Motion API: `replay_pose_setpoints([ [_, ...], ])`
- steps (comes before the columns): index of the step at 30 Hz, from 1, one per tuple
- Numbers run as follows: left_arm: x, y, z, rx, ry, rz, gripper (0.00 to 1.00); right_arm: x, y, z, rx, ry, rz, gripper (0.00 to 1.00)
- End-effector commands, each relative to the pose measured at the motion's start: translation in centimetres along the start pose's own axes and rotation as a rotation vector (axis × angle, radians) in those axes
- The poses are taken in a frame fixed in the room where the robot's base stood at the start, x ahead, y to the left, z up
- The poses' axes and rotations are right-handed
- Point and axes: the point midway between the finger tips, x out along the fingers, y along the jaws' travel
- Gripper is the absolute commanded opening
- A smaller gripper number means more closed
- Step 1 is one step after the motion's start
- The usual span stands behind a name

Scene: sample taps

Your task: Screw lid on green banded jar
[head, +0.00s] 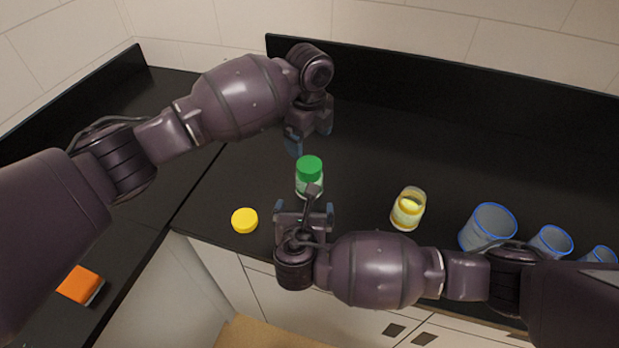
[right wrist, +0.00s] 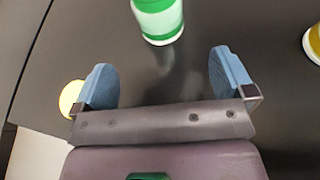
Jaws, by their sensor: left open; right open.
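The green banded jar (head: 309,186) stands upright on the black counter with a green lid (head: 309,166) on its top. Whether the lid is screwed tight cannot be told. The jar (right wrist: 158,22) also shows at the top of the right wrist view, cut off by the frame edge. My left gripper (head: 309,138) is open and empty, above and behind the jar. My right gripper (head: 304,210) is open in front of the jar; its fingers (right wrist: 162,80) point toward the jar in the right wrist view, with nothing between them.
A yellow lid (head: 244,220) lies on the counter left of my right gripper. A yellow banded jar (head: 408,210) stands to the right. Several blue-rimmed cups (head: 486,228) stand farther right. An orange block (head: 80,285) lies at lower left. The counter behind the jars is clear.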

Motion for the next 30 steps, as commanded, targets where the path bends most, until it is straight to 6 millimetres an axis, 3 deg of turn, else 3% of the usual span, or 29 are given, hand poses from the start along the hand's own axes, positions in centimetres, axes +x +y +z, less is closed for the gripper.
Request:
replay_pose_setpoints([
  [8, 0.0, 0.0, 0.0, 0.000, 0.000, 0.000, 0.90, 1.0, 0.0, 0.0, 0.000, -0.002, 0.000, 1.00],
  [21, 0.0, 0.0, 0.0, 0.000, 0.000, 0.000, 0.90, 7.5, 0.0, 0.1, -0.001, -0.002, -0.002, 1.00],
  [30, 0.0, 0.0, 0.0, 0.000, 0.000, 0.000, 0.90, 10.4, 0.0, 0.0, 0.000, -0.001, -0.001, 1.00],
])
